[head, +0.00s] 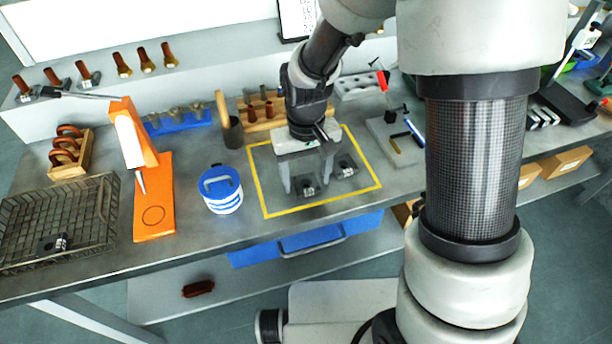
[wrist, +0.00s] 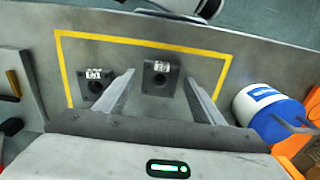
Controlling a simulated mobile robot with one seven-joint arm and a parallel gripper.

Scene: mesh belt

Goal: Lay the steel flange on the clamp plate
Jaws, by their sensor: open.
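Two dark square flange pieces with a round hole and a small white label lie inside the yellow outline on the bench. One flange (head: 308,191) lies below and between my fingers; it also shows in the wrist view (wrist: 160,78). The other flange (head: 347,170) lies to its right, and appears left of my fingers in the wrist view (wrist: 93,83). My gripper (head: 306,183) is open, pointing down, with nothing held. Its height above the bench is hard to tell. A grey plate (head: 381,127) with a brass bar and blue-handled lever, seemingly the clamp plate, lies right of the outline.
A similar dark piece (head: 52,243) lies in the wire basket (head: 97,220) at left. A blue-lidded white tub (head: 221,192) and an orange stand (head: 154,190) stand left of the outline. Wooden holders and a grey block with holes (head: 358,86) stand behind. Bare yellow-outlined surface (head: 345,192) surrounds the flanges.

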